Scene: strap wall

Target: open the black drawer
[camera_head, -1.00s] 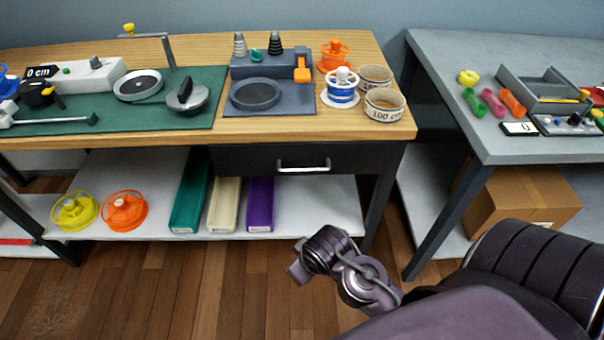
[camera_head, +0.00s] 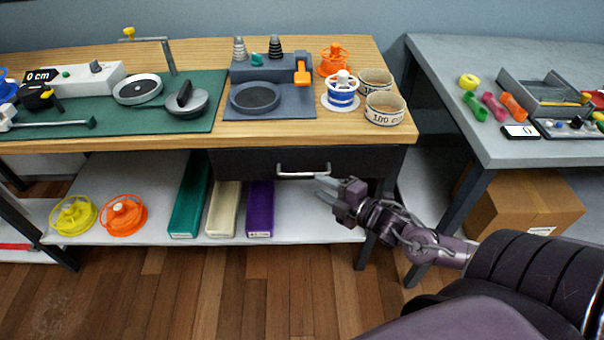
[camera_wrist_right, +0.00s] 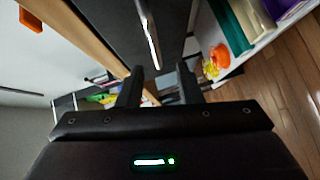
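The black drawer (camera_head: 240,162) sits under the wooden table top and looks closed, its front flush with the table. Its silver bar handle (camera_head: 303,172) is on the front. My right gripper (camera_head: 325,188) is just right of and slightly below the handle, fingers pointing left toward it, apart from it in this view. In the right wrist view the two dark fingers (camera_wrist_right: 158,85) are spread with nothing between them, and the handle (camera_wrist_right: 149,35) shows beyond the fingertips. My left gripper is not in view.
A lower shelf (camera_head: 310,222) holds teal, cream and purple boxes and two spools. A table leg (camera_head: 372,235) stands below my right gripper. A grey table (camera_head: 480,60) is at right, with a cardboard box (camera_head: 525,200) beneath. Reels and scales crowd the wooden top.

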